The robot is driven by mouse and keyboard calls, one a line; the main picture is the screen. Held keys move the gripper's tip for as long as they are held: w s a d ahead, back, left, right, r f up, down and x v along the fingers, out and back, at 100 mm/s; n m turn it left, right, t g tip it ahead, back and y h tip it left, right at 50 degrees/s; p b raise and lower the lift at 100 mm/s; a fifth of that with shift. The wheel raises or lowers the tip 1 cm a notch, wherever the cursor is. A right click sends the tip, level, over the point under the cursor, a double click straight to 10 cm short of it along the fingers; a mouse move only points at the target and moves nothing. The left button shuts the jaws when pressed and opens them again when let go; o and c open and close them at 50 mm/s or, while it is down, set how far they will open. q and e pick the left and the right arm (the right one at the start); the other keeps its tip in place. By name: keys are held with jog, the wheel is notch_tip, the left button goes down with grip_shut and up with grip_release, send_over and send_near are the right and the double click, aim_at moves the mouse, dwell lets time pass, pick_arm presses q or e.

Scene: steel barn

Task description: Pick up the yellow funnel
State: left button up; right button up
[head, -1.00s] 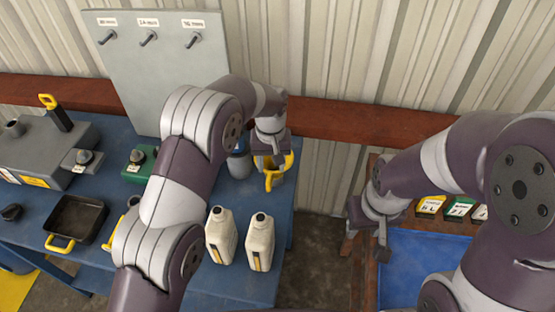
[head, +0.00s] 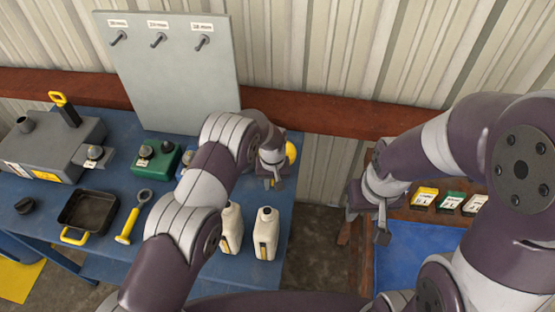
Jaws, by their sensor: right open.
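The yellow funnel (head: 291,152) is at the right side of the blue table in the head view. Only a small part of it shows, behind and to the right of my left gripper (head: 272,182); the rest is hidden by the gripper and wrist. My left gripper points down in front of it. I cannot tell whether its fingers are open, or whether they touch the funnel. My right gripper (head: 380,222) is open and empty, left of the blue mat at the right-hand table.
Two white bottles (head: 266,233) stand in front of my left gripper. A black pan (head: 88,212), a yellow-handled tool (head: 131,217), a green box (head: 157,160) and a grey machine (head: 50,150) are further left. The right table holds a blue mat (head: 415,255) and several labelled boxes (head: 450,200).

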pick_arm(q)
jog(key=shift+d, duration=0.15)
grip_shut()
jog(key=shift+r, duration=0.1)
jog(key=shift+a+r, duration=0.1)
jog(key=shift+a, duration=0.1)
